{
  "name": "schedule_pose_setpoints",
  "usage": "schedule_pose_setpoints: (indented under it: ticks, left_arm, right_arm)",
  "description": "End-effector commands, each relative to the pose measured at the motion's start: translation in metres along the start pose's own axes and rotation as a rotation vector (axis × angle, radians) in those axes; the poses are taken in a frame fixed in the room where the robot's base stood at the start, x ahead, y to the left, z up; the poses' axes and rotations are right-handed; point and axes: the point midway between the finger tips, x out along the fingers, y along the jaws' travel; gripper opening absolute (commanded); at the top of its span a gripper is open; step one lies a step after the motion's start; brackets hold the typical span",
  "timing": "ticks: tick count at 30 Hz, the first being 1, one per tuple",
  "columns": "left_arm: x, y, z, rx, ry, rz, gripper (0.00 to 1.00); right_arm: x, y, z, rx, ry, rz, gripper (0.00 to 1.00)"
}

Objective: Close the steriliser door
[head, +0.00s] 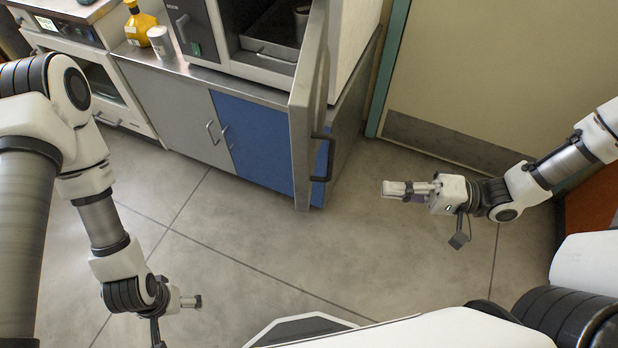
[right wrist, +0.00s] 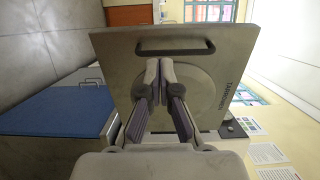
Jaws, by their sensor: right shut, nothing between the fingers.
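The steriliser (head: 352,45) stands on the counter with its front open. Its grey door (head: 305,85) is swung wide out toward me and seen nearly edge-on, with a dark bar handle (head: 322,158) on its outer face. My right gripper (head: 384,189) is to the right of the door and apart from it, fingers shut and empty. In the right wrist view the shut fingertips (right wrist: 160,66) point at the door's outer face (right wrist: 205,85), with the handle (right wrist: 175,47) beyond them. My left gripper (head: 198,301) is low over the floor, far from the door; its finger opening is unclear.
A tray (head: 268,52) and a dark vessel (head: 302,14) are inside the chamber. A yellow bottle (head: 138,24) and a pale cup (head: 159,42) stand on the counter at left. A blue cupboard (head: 250,140) is below. The floor (head: 235,240) between my arms is clear.

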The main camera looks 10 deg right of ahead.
Motion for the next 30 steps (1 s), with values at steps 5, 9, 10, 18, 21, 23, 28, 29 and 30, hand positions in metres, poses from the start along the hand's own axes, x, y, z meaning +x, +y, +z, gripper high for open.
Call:
schedule_pose_setpoints:
  ticks: [5,9,10,18,21,23,28,29,30]
  left_arm:
    - [0.003,0.0,0.0,0.001,0.001,0.0,0.96]
    - [0.013,0.0,0.0,0.001,0.001,0.0,0.96]
    - [0.014,0.0,0.0,0.001,0.0,0.0,0.96]
    - [0.019,0.0,0.0,0.001,0.0,0.0,0.96]
    - [0.02,0.0,0.0,0.001,0.001,0.0,0.96]
    - [0.018,0.0,0.0,0.001,0.001,0.0,0.96]
    - [0.015,0.0,0.0,0.001,0.0,0.0,0.96]
    - [0.015,0.0,0.0,0.001,0.001,0.0,0.96]
    - [0.015,0.0,0.0,0.001,0.001,0.0,0.96]
  right_arm:
    - [0.007,-0.005,-0.004,-0.011,0.012,-0.012,0.0]
    - [0.029,-0.003,-0.003,-0.01,0.008,-0.008,0.0]
    - [0.034,-0.004,-0.003,-0.009,0.007,-0.008,0.0]
    - [0.083,-0.006,-0.004,-0.011,0.008,-0.006,0.0]
    - [0.1,-0.006,-0.004,-0.011,0.008,-0.006,0.0]
    - [0.11,-0.007,-0.004,-0.011,0.008,-0.006,0.0]
    - [0.132,-0.008,-0.005,-0.012,0.011,-0.007,0.0]
    - [0.134,-0.008,-0.006,-0.012,0.013,-0.007,0.0]
    - [0.136,-0.008,-0.006,-0.012,0.013,-0.007,0.0]
